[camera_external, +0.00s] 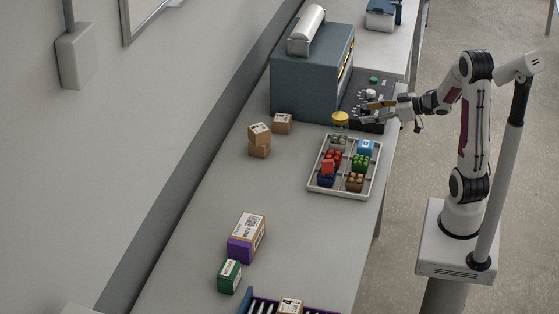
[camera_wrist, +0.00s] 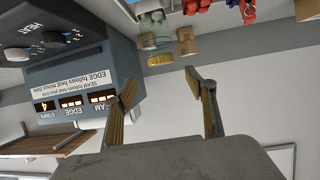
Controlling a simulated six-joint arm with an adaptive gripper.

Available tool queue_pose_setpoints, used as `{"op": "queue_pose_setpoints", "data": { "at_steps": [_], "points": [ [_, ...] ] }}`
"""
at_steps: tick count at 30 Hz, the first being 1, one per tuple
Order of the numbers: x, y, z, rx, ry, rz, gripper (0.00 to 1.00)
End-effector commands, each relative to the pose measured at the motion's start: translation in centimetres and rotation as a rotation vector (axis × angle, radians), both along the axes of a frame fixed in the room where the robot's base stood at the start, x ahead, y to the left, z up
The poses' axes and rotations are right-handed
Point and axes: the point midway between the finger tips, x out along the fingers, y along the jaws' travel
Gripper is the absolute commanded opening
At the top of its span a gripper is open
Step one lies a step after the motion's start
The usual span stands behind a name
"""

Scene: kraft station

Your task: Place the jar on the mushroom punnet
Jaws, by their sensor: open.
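The jar (camera_external: 340,119) has a yellow lid and stands upright on the bench just behind the tray. In the wrist view, the yellow lid (camera_wrist: 160,60) shows upside down beyond my fingertips. A punnet of rounded brown pieces (camera_external: 355,182), which look like mushrooms, sits in the tray's front right compartment. My gripper (camera_external: 367,112) is open and empty, right of the jar and beside the grey machine's control panel. Its two fingers (camera_wrist: 160,77) are spread apart in the wrist view, with nothing between them.
The white tray (camera_external: 313,181) also holds red, green, blue and grey-green goods. A large grey machine (camera_external: 305,85) stands behind. Small cartons (camera_external: 259,140) lie left of the tray, and larger boxes (camera_external: 246,236) stand nearer the front. The bench between is clear.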

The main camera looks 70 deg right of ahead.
Motion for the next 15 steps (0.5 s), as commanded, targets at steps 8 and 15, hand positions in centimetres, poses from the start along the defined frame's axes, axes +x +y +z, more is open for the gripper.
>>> {"op": "queue_pose_setpoints", "data": {
  "at_steps": [8,15],
  "points": [
    [1.3,-0.1,1.4,-0.101,0.045,-0.056,0.56],
    [2.1,0.5,3.8,-0.213,0.111,-0.153,0.56]
  ]
}}
